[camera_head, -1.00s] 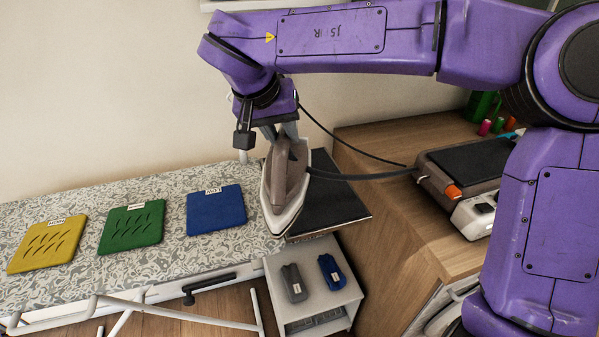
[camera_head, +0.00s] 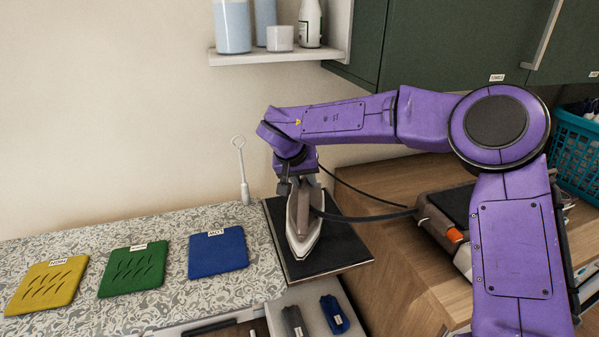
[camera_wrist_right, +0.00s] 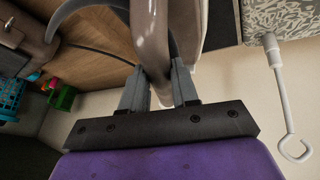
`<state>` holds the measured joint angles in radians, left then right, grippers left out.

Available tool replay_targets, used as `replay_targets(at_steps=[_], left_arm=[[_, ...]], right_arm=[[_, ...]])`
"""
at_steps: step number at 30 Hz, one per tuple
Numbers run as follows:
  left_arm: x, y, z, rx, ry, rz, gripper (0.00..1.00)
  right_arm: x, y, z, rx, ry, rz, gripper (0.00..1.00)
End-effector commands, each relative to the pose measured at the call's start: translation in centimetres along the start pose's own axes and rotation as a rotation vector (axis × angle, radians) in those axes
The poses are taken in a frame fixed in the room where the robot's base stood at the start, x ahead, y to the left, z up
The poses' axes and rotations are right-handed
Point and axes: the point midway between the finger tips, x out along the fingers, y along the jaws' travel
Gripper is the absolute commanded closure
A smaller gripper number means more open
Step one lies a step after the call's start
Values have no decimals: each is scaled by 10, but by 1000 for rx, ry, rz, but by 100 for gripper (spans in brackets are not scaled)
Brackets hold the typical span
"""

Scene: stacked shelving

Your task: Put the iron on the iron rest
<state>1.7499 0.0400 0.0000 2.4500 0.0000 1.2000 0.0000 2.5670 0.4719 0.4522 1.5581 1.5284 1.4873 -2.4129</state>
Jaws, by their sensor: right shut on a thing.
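The iron (camera_head: 312,243), with a pale body and brownish-grey handle, is over the black square iron rest (camera_head: 345,248) at the right end of the ironing board. Its tip points toward the front of the rest. I cannot tell whether its sole touches the rest. My right gripper (camera_head: 302,183) is shut on the iron's handle from behind and above. The right wrist view shows the handle (camera_wrist_right: 150,38) between the fingers of the gripper (camera_wrist_right: 160,85). My left gripper is not in view.
Yellow (camera_head: 47,285), green (camera_head: 133,270) and blue (camera_head: 217,253) labelled mats lie on the patterned ironing board (camera_head: 110,235). The iron's cord (camera_head: 365,217) runs to a grey station (camera_head: 440,225) on the wooden counter. A white hook stand (camera_head: 243,180) rises behind the board. A shelf (camera_head: 280,55) hangs above.

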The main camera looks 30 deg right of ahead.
Motion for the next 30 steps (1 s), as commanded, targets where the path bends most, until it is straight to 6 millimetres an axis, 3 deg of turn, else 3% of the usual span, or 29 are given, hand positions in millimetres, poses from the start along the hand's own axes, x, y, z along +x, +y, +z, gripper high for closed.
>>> replay_targets(at_steps=[6,13,24,25,27,30], left_arm=[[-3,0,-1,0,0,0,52],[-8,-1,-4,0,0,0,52],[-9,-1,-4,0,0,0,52],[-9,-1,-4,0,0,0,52],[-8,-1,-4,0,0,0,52],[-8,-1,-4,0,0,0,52]], right_arm=[[16,-1,-6,0,4,-2,100],[39,-6,5,0,4,-2,100],[43,-8,7,0,5,-3,100],[46,-8,9,-1,0,-1,67],[46,-8,9,-1,1,-1,45],[46,-8,9,-1,1,-1,45]])
